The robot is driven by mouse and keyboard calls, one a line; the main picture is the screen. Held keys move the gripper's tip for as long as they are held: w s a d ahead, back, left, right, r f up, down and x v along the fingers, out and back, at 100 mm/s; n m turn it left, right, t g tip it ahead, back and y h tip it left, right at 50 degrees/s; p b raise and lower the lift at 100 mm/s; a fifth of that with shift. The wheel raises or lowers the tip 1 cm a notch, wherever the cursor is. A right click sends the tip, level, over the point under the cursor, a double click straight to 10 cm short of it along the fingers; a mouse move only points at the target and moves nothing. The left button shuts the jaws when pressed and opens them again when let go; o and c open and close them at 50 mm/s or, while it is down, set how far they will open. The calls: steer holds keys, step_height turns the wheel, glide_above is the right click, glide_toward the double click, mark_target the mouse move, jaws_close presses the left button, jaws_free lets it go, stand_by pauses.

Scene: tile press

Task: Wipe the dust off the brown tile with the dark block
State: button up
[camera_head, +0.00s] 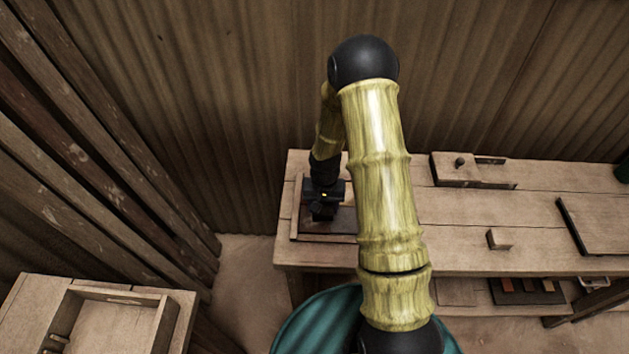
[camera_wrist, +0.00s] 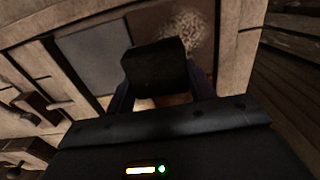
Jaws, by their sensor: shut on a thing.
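My gripper (camera_head: 324,210) is at the left end of the long bench, pointing down over a wooden frame. In the wrist view my gripper (camera_wrist: 160,92) is shut on the dark block (camera_wrist: 155,66), with one finger on each side of it. The brown tile (camera_wrist: 148,24) lies in the frame beyond the block. A pale speckled dust patch (camera_wrist: 186,28) covers part of it, just past the block. The block hides part of the tile; I cannot tell whether they touch. My arm and gripper hide most of this area in the head view.
A grey tile (camera_wrist: 97,55) lies beside the brown one. On the bench (camera_head: 450,240) are a wooden box with a knob (camera_head: 455,172), a small wooden block (camera_head: 499,239) and a board (camera_head: 600,226). An open wooden tray (camera_head: 110,325) stands at lower left. A corrugated wall rises behind.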

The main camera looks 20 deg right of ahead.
steer(key=shift+w+d+f, duration=0.15)
steer(key=shift+w, duration=0.25)
steer(key=shift+w+r+p, duration=0.25)
steer(key=shift+r+p, duration=0.25)
steer(key=shift+r, duration=0.45)
steer(key=shift+s+r+p, duration=0.2)
steer(key=shift+r+p, duration=0.25)
steer(key=shift+r, duration=0.15)
steer(key=shift+s+r+p, duration=0.15)
steer(key=shift+r+p, duration=0.25)
steer(key=shift+r, duration=0.15)
steer(key=shift+r+p, duration=0.55)
steer(key=shift+r, duration=0.15)
steer(key=shift+r+p, duration=0.95)
steer(key=shift+r, duration=0.35)
